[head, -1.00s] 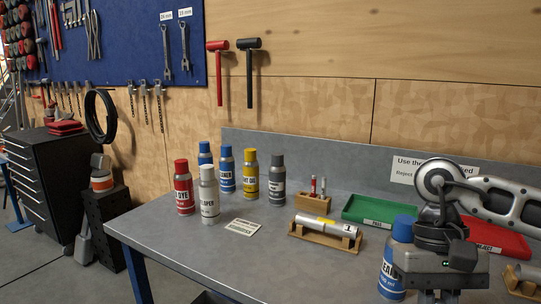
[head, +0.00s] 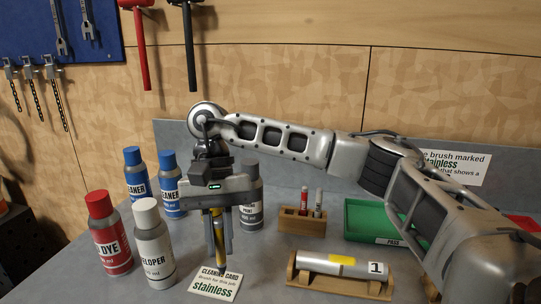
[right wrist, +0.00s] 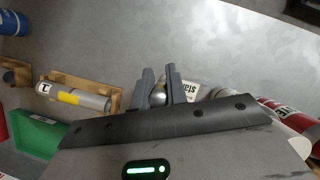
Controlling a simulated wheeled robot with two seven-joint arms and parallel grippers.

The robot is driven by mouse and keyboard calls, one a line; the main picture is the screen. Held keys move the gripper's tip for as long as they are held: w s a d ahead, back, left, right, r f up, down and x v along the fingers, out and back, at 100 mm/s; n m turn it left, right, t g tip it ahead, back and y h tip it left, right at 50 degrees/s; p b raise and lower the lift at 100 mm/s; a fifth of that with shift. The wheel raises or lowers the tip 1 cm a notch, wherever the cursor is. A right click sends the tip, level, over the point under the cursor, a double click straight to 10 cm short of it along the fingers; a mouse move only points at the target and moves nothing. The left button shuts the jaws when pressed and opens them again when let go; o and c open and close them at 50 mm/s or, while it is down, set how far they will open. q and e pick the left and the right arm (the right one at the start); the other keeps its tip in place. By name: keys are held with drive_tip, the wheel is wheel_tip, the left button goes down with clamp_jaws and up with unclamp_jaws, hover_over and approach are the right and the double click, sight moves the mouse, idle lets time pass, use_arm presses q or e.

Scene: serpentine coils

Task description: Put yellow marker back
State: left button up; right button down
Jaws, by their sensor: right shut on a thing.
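My right gripper (head: 221,240) is shut on a slim upright yellow marker (head: 218,226), its lower end dark, above the cleaning card (head: 214,284). The gripper's fingers partly cover the marker. The left gripper is not in view.
Red (head: 108,240), white (head: 154,252) and blue (head: 170,190) bottles stand left of the gripper; a grey one (head: 251,205) is close behind it. A metal cylinder with a yellow band (head: 342,264) lies in a wooden cradle. A green tray (head: 358,215) is behind my right arm.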

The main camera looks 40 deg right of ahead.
drive_tip(key=w+d+r+m+t, duration=0.1)
drive_tip(key=w+d+m+t, duration=0.4)
drive_tip(key=d+m, duration=0.55)
drive_tip(key=w+d+r+m+t, duration=0.1)
drive_tip(key=w+d+m+t, duration=0.45)
drive_tip(key=m, duration=0.85)
use_arm(q)
drive_tip(key=b, duration=0.1)
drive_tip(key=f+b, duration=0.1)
drive_tip(key=b, duration=0.1)
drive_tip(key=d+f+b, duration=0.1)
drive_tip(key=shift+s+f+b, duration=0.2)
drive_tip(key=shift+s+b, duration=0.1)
drive_tip(key=shift+b, duration=0.1)
use_arm(e)
drive_tip(key=w+d+f+m+g+h, duration=0.1)
drive_tip(key=w+d+f+m+h, duration=0.1)
drive_tip(key=d+m, duration=0.5)
wheel_tip(320, 180, down, 2)
drive_tip(key=d+h, duration=0.1)
drive_tip(key=d, duration=0.1)
drive_tip(key=shift+d+f+g+h, duration=0.2)
drive_tip(key=shift+d+g+h, duration=0.15)
drive_tip(key=shift+d+h, duration=0.05)
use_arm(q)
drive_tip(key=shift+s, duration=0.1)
use_arm(e)
drive_tip(key=shift+w+m, duration=0.1)
drive_tip(key=shift+m, duration=0.15)
